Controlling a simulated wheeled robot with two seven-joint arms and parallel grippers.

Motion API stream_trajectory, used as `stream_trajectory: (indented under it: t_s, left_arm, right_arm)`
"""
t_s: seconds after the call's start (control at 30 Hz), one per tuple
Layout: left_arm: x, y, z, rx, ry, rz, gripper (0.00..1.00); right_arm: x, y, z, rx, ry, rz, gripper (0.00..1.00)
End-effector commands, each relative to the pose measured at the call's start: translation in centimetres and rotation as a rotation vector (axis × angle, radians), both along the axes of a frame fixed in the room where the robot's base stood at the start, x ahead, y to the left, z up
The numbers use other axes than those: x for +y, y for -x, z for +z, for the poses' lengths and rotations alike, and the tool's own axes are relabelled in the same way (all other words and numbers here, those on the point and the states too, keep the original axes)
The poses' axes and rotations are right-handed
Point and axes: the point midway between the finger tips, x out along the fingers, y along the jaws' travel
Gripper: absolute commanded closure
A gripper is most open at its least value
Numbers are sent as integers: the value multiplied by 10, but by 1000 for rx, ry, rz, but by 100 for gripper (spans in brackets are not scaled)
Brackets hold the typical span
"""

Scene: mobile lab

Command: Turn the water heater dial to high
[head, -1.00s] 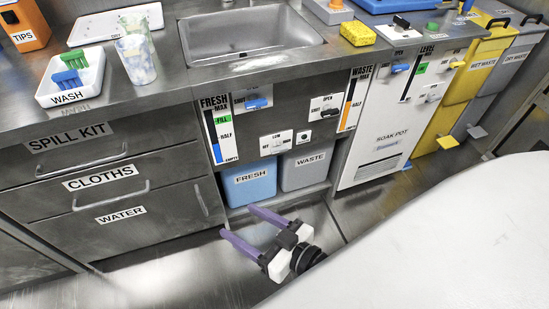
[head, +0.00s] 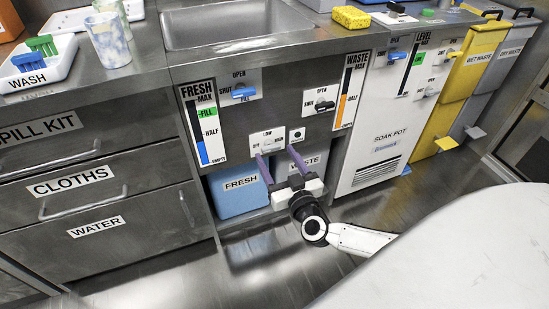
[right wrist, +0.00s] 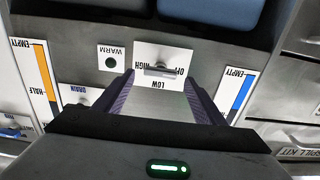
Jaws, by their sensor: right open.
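The heater dial (head: 268,145) is a small pale knob on a white plate marked OFF, LOW and HIGH, on the grey panel below the sink. In the right wrist view the plate appears upside down, with the dial (right wrist: 160,69) near its middle; I cannot tell exactly which mark it points to. My right gripper (head: 277,154) has two purple fingers, open and empty, pointing at the panel just below the dial. In the right wrist view its fingers (right wrist: 158,80) flank the lower part of the plate. Touching cannot be made out. My left gripper is not in view.
A WARM indicator plate (head: 297,135) is right of the dial. A blue FILL handle (head: 243,92) and a black drain handle (head: 325,105) sit above. The FRESH bin (head: 238,192) and WASTE bin (head: 312,162) stand below. Drawers (head: 75,180) are at left; floor in front is clear.

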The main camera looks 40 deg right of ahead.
Motion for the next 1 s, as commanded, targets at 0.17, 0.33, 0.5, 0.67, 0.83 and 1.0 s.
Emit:
stream_trajectory:
  t_s: [0.17,0.33,0.5,0.67,0.83,1.0]
  left_arm:
    - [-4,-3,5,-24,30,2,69]
    - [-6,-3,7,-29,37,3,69]
    - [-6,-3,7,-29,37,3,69]
    - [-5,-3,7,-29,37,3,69]
    - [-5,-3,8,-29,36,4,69]
    - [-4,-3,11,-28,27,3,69]
  right_arm:
    - [-4,-17,-1,0,0,0,36]
    - [-5,-20,0,1,0,0,36]
    - [-5,-20,0,1,0,1,38]
    - [-5,-20,0,1,0,1,65]
    - [-5,-20,0,1,-2,1,77]
    - [-4,-19,1,-2,-23,1,77]
